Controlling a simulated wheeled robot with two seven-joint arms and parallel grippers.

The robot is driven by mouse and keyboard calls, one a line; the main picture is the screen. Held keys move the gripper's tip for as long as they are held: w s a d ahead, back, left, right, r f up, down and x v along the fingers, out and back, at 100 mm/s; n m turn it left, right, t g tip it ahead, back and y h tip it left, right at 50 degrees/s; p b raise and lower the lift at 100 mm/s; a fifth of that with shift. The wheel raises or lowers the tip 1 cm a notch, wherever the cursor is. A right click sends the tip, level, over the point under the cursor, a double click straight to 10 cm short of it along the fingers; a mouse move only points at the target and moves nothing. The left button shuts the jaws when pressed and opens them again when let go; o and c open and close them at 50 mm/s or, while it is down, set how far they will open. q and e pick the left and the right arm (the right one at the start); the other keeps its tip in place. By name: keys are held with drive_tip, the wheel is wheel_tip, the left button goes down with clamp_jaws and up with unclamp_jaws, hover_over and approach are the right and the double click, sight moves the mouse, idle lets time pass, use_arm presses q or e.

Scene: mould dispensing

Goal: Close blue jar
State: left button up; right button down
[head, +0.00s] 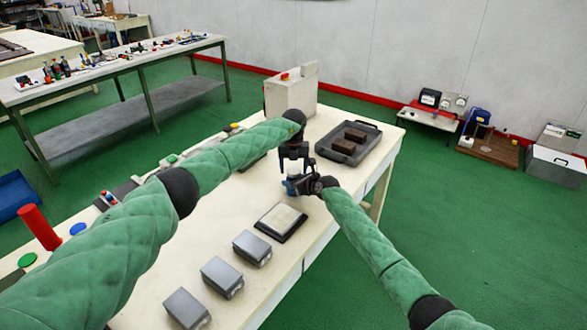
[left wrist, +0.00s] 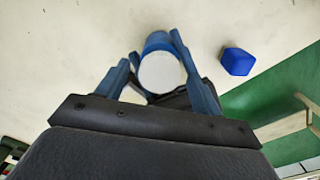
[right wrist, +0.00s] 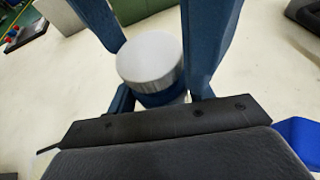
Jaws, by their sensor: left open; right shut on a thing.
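The blue jar (head: 291,187) stands upright near the right edge of the table, partly hidden by my grippers. Its white round top (right wrist: 150,55) sits over a blue band (right wrist: 160,98) in the right wrist view; how tightly it is seated cannot be seen. The jar also shows in the left wrist view (left wrist: 160,72). My right gripper (head: 300,186) is shut on the jar's body from the side. My left gripper (head: 292,168) is open above, its fingers on either side of the white top.
A dark tray (head: 322,160) with two brown blocks lies behind the jar. A framed pale plate (head: 280,221) and several grey boxes (head: 252,248) stand in front. A white box (head: 291,93) is at the back. A small blue block (left wrist: 237,61) lies beside the jar.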

use_arm(q)
drive_tip(key=shift+r, duration=2.2)
drive_tip(key=shift+c, duration=0.4)
drive_tip(key=shift+r+n, duration=1)
drive_tip(key=shift+r, duration=0.75)
drive_tip(key=shift+f, duration=0.1)
drive_tip(key=shift+f, duration=3.95)
drive_tip(key=shift+c, duration=0.4)
